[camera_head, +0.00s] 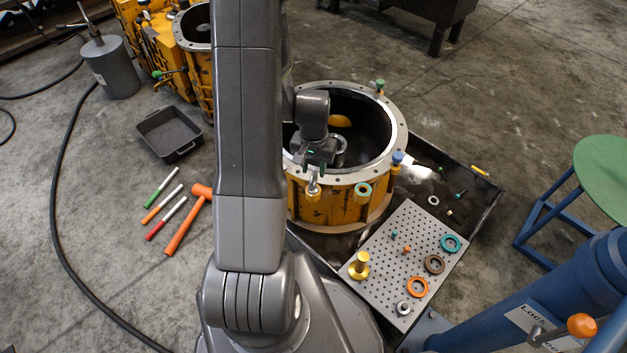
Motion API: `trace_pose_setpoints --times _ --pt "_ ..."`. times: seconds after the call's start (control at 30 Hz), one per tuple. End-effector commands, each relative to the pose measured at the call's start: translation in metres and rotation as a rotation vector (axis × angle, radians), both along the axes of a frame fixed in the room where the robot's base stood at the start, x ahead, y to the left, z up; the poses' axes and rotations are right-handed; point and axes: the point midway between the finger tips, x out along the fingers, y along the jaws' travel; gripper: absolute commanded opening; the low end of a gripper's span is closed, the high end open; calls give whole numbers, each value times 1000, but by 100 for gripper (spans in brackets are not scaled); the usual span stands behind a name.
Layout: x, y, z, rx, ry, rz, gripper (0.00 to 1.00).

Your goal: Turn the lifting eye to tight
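The yellow transmission housing (335,207) stands upright with a pale metal flange ring around its open top. A small silver piece that looks like the lifting eye (313,186) sits at the near edge of the flange, on a yellow boss. My gripper (316,168) points down right above it, at the near rim. The fingertips are small and dark here, so I cannot tell whether they touch the eye or are closed around it. My arm hides the left part of the housing.
The housing stands in a dark tray (483,205). A perforated plate (385,245) at the front right holds rings and a brass part (359,264). Blue (397,158) and green (379,85) pieces stand on the rim. Markers and an orange hammer (187,220) lie left.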

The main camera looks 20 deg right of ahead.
Motion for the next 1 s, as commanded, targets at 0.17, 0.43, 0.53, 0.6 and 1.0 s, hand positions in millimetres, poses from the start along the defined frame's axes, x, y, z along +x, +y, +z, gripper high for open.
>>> trace_pose_setpoints --times 0.17,0.43,0.53,0.6,1.0 --pt "0 0 -35 1 2 0 35" --pt "0 0 -52 0 0 1 35" --pt "0 0 -53 -1 -1 0 35" --pt "0 0 -52 -1 -1 0 35" --pt "0 0 -52 -1 -1 0 0"
